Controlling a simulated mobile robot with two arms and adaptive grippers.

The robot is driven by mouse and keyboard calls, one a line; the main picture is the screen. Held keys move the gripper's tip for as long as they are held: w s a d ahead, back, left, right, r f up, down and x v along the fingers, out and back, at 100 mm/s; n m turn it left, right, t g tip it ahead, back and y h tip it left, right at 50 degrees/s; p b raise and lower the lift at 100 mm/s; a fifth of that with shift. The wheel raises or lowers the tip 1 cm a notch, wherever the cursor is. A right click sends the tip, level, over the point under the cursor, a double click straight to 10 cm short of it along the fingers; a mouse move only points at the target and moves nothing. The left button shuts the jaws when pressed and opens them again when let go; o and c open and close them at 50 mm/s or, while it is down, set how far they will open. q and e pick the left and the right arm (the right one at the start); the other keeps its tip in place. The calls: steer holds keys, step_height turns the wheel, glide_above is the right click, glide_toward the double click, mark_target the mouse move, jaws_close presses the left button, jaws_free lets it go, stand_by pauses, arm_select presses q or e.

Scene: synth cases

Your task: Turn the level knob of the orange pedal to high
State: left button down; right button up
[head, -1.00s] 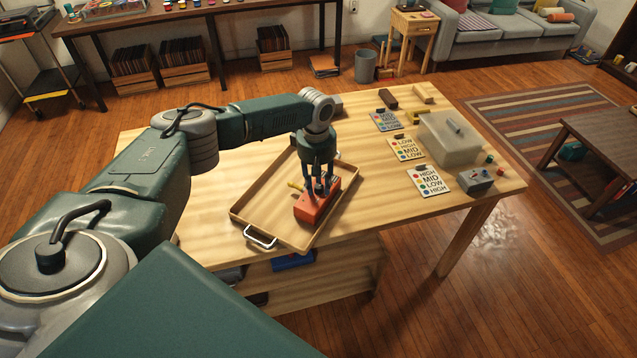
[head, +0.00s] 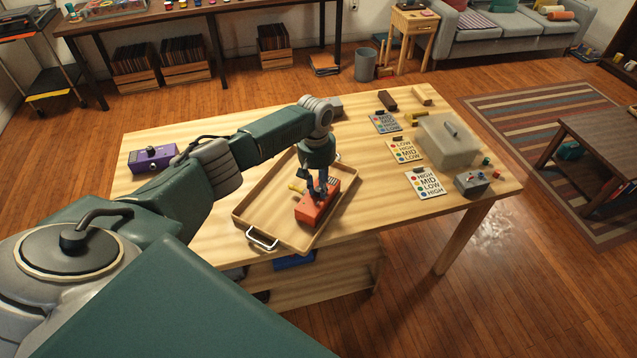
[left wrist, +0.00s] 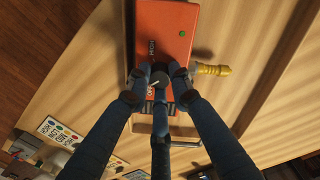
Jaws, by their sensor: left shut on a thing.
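The orange pedal (head: 314,212) lies in the shallow wooden tray (head: 240,220) on the table. It also fills the top middle of the left wrist view (left wrist: 165,25), with the words HIGH and OFF, a green dot and a yellow plug (left wrist: 212,69) at its side. My left gripper (head: 318,194) comes down onto the pedal, its fingers shut around the level knob (left wrist: 158,80). A pale pointer mark shows on the knob between the fingertips, close to the OFF word; its exact setting is hard to read. My right gripper is out of view.
A purple pedal (head: 152,159) stands at the table's left. Cards with coloured dots, the nearest one (head: 430,184), a translucent lidded box (head: 447,140) and a small grey box (head: 472,185) stand at the right. Bare tabletop lies between tray and cards.

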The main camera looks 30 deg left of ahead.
arm_select(q)
steer(key=m, duration=0.4)
steer(key=shift+w+m, duration=0.1)
steer(key=shift+m, duration=0.2)
steer(key=m+b, duration=0.1)
steer(key=m, duration=0.4)
steer(key=shift+m, duration=0.3)
steer(key=m+b, duration=0.1)
steer(key=m, duration=0.3)
steer(key=shift+w+m+g, duration=0.1)
steer(key=shift+m+g, duration=0.2)
steer(key=shift+m, duration=2.2)
steer(key=c, duration=1.5)
jaws_free()
steer(key=shift+c, duration=0.2)
steer(key=shift+r, duration=0.15)
